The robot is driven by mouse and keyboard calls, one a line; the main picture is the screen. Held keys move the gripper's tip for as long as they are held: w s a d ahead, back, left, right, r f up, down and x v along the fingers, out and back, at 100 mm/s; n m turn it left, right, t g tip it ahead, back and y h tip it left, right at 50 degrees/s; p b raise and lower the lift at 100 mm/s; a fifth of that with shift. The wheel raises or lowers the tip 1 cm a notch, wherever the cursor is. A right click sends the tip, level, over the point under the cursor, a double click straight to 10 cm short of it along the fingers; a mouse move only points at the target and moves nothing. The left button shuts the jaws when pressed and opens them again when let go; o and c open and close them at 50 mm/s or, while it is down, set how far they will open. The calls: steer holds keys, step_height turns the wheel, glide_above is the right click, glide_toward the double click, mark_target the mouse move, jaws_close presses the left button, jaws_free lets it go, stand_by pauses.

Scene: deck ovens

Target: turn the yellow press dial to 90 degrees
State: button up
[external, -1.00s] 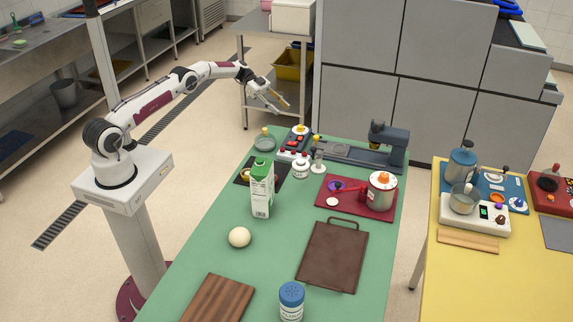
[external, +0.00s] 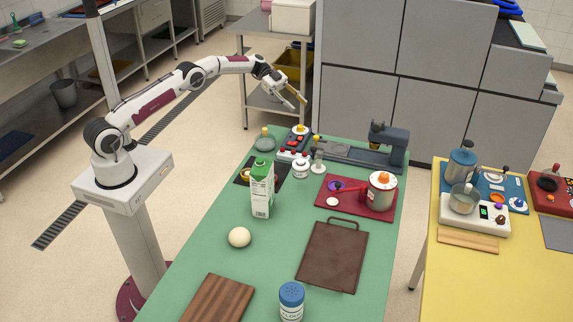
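Several small yellow parts stand at the far left of the green table, and I cannot tell for sure which is the yellow press dial. My gripper (external: 297,105) is in the air above and behind the control box, fingers apart and empty, pointing down to the right. It touches nothing.
A dark grey press-like machine (external: 370,150) is to the right. A red tray (external: 335,205) holds a pot (external: 381,190).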

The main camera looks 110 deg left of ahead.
steer(key=w+d+r+t+y, duration=0.1)
steer(key=w+d+r+t, duration=0.1)
steer(key=w+r, duration=0.65)
steer(key=w+a+r+n+t+y, duration=0.2)
steer(key=w+a+r+n+y, duration=0.6)
steer(key=w+r+n+y, duration=0.4)
steer(key=s+a+f+n+g+y, duration=0.1)
steer(key=s+f+n+g+y, duration=0.2)
steer(key=s+f+n+g, duration=0.5)
steer(key=s+d+f+g+h, duration=0.2)
steer(key=s+d+f+g, duration=0.1)
steer(key=s+f, duration=0.3)
steer(key=s+d+f+g+h, duration=0.3)
steer(key=s+d+f, duration=0.2)
steer(key=f, duration=0.5)
steer(key=shift+s+d+m+g, duration=0.3)
steer(key=shift+s+d, duration=0.05)
steer(key=shift+s, duration=0.3)
steer(key=shift+f, duration=0.1)
